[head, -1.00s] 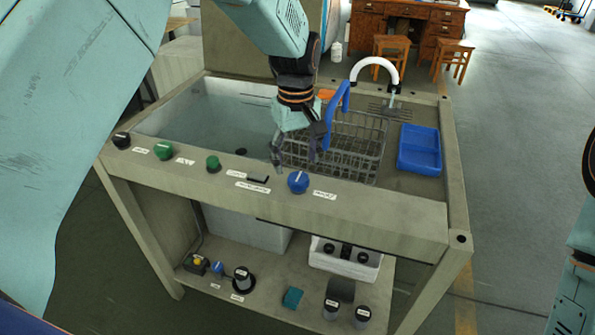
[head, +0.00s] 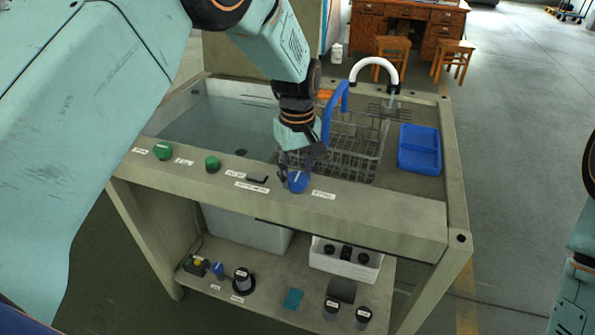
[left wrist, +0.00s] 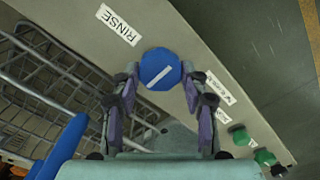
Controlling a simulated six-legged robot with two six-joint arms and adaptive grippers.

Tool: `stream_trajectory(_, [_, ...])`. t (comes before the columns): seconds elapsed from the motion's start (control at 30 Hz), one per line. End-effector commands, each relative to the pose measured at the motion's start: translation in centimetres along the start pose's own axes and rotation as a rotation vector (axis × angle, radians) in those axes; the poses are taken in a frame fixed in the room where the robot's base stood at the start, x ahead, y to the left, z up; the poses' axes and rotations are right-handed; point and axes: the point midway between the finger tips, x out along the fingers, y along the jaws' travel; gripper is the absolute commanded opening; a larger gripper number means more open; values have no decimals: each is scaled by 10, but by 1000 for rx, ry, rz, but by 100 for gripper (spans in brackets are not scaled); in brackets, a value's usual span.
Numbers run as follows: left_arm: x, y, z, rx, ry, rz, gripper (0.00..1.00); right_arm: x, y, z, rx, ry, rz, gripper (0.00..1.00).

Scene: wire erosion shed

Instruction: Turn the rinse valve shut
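The rinse valve is a round blue knob (head: 298,183) with a white pointer line, on the front ledge of the wash bench. In the left wrist view the knob (left wrist: 160,68) sits beside a label reading RINSE (left wrist: 119,24), its white line slanting. My left gripper (head: 295,172) is over the knob, coming down from above. In the left wrist view its fingers (left wrist: 159,78) stand apart, one on either side of the knob; I cannot tell whether they touch it. My right gripper is out of view; only part of my right arm shows at the right edge.
Green knobs (head: 163,151) and a small black part (head: 257,177) are on the ledge to the left. A wire basket (head: 365,150) with a blue handle, a white curved tap (head: 375,62) and a blue tray (head: 419,150) are behind. Bottles and switches stand on the lower shelf.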

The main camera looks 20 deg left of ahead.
Motion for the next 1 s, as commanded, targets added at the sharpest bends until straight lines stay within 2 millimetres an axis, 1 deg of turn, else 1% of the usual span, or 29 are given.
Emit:
stream_trajectory(0.03, [0,1,0,-2,0,2,35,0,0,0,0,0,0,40])
stream_trajectory(0.3, [-1,0,-1,-1,1,2,13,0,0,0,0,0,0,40])
stream_trajectory(0.47, [-1,0,-1,9,2,2,13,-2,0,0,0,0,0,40])
stream_trajectory(0.67, [-2,1,-1,74,2,2,13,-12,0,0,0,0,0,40])
stream_trajectory(0.87, [-4,1,-1,217,3,2,13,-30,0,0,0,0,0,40])
stream_trajectory(1.0, [-5,2,-1,347,4,2,13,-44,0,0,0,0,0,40])
